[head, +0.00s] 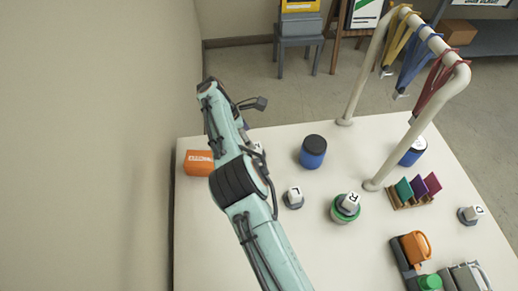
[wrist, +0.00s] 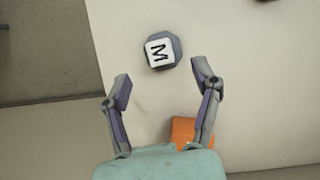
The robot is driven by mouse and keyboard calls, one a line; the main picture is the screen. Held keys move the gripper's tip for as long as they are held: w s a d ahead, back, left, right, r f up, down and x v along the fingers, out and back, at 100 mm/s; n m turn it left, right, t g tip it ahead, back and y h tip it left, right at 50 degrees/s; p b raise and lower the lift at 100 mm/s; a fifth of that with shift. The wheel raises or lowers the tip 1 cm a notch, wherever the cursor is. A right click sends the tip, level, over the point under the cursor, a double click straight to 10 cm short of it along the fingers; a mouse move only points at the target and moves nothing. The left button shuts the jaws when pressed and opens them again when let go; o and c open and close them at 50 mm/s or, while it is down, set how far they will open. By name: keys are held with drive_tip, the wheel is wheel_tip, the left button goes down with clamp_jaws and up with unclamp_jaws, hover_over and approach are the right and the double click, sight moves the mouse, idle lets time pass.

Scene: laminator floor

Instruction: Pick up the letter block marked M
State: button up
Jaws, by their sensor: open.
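The white block marked M (wrist: 157,53) rests on a round grey base (wrist: 176,43) on the table, letter facing up, in the wrist view. My gripper (wrist: 162,84) is open and empty, its fingers apart on either side of the picture, with the block ahead of the gap and not between the fingertips. In the head view a pale block (head: 258,147), partly hidden by my arm, appears to be the same one; its letter cannot be read there.
An orange box (head: 198,162) lies near my gripper and shows in the wrist view (wrist: 182,131). A blue canister (head: 313,152), block L (head: 294,193), block R (head: 348,201) on a green-rimmed base, and a pale rail (head: 445,95) stand to the right on the white table (head: 210,225).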

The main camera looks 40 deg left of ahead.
sight(256, 151)
drive_tip(key=shift+x, duration=3.15)
drive_tip(key=shift+s+a, duration=0.1)
clamp_jaws()
